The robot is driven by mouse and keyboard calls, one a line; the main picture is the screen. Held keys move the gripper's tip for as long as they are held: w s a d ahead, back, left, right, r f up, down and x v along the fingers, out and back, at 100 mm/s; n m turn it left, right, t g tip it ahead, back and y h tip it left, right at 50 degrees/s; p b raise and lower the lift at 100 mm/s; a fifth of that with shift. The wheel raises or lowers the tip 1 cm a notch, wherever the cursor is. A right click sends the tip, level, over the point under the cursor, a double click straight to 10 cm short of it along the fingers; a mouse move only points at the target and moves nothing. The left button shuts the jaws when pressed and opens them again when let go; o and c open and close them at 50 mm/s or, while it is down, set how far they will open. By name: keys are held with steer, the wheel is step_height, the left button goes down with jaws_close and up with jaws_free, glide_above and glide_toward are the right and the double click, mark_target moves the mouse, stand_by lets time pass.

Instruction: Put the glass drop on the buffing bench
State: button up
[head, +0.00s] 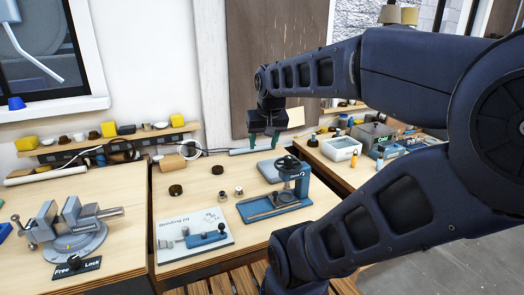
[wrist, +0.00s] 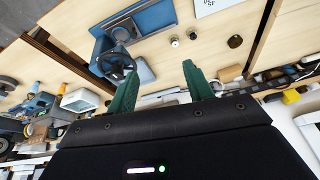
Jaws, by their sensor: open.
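My gripper (head: 263,142) is open and empty, its green fingers pointing down above the back of the middle bench (head: 215,195). In the wrist view, the spread fingers of my gripper (wrist: 160,88) show nothing between them, with the blue press (wrist: 128,40) beyond. I cannot make out the glass drop in either view. I cannot tell which of the benches is the buffing bench. The right bench (head: 338,168) is partly hidden by my arm.
The middle bench carries a blue press (head: 285,195), a bending jig board (head: 192,236) and small round parts. A grey vise (head: 75,225) stands on the left bench. A white box (head: 341,148) stands on the right bench. A shelf (head: 105,143) with small items runs along the wall.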

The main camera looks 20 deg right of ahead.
steer(key=shift+s+a+f+n, duration=0.4)
steer(key=shift+s+a+n, duration=0.05)
steer(key=shift+s, duration=0.3)
steer(key=shift+s+a+f+n, duration=0.35)
steer(key=shift+s+a+n, duration=0.1)
steer(key=shift+s, duration=0.25)
